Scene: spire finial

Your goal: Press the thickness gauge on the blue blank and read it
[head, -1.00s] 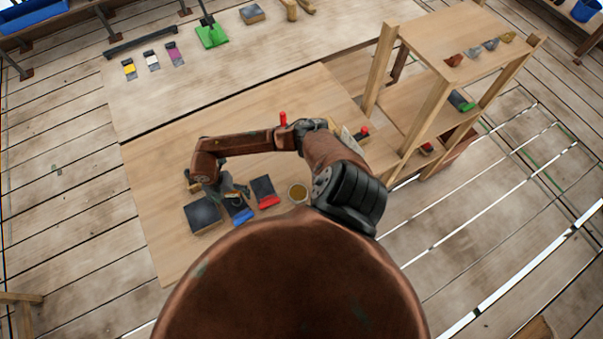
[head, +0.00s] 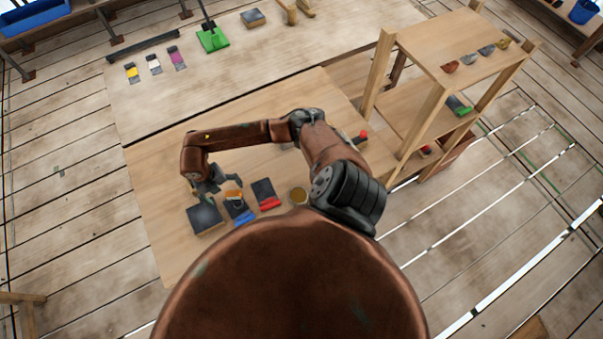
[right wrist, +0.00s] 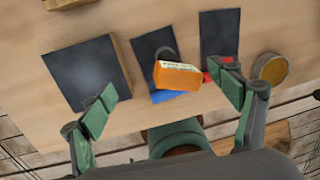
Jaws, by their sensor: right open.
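In the head view the orange gauge (head: 233,195) shows just right of my fingers, over the blue blank (head: 244,217). My right gripper (head: 213,186) is above and slightly left of it. In the right wrist view its two fingers (right wrist: 166,92) are spread wide, with the gauge between them in the picture and apart from both. The gauge's reading is not legible. My left gripper is not in view.
A larger dark block (head: 204,217) lies left of the blue blank. A red-ended dark blank (head: 264,192) and a round amber dish (head: 299,195) lie to its right. A wooden shelf (head: 425,95) stands at right. The table's left part is clear.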

